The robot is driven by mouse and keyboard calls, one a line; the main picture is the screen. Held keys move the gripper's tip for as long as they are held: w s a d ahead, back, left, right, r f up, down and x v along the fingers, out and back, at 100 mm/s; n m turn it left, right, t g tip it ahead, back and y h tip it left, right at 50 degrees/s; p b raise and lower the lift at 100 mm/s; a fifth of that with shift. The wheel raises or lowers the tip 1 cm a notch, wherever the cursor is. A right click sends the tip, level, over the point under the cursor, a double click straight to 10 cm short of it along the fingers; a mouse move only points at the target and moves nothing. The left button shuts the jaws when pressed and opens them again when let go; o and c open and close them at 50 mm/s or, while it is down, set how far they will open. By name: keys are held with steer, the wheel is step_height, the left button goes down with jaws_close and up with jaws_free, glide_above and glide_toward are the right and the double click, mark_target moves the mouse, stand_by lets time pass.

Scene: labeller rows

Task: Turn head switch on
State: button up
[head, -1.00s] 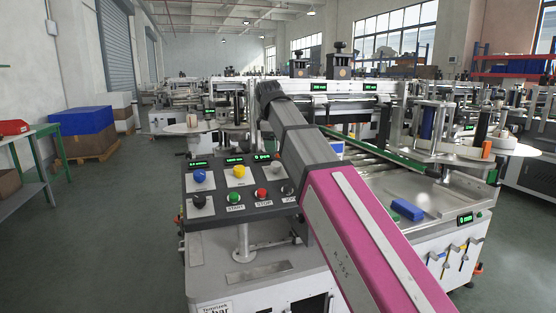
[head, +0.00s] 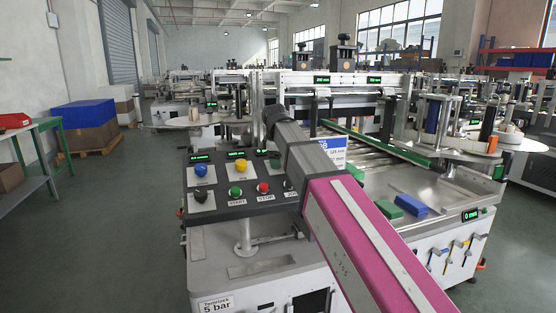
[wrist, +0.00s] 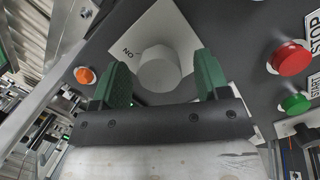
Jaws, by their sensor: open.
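A grey round knob (wrist: 160,70) sits on a white plate with lettering that reads as ON turned upside down in the wrist view. My gripper (wrist: 160,62) is open, with one green finger on each side of the knob and a gap showing at each side. Whether the fingers reach down past the knob's top I cannot tell. The control panel (head: 222,209) carries a blue knob (head: 201,170), a yellow knob (head: 241,173) and a black knob (head: 200,196).
A red STOP button (wrist: 291,58) and a green START button (wrist: 295,103) stand right of my gripper in the wrist view. An orange round part (wrist: 85,75) is at the left. A blue block (head: 412,204) and a green block (head: 382,206) lie on the machine bed.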

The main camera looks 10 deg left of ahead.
steer(key=shift+f, duration=0.2)
steer(key=c, duration=0.9)
steer(key=shift+c, duration=0.2)
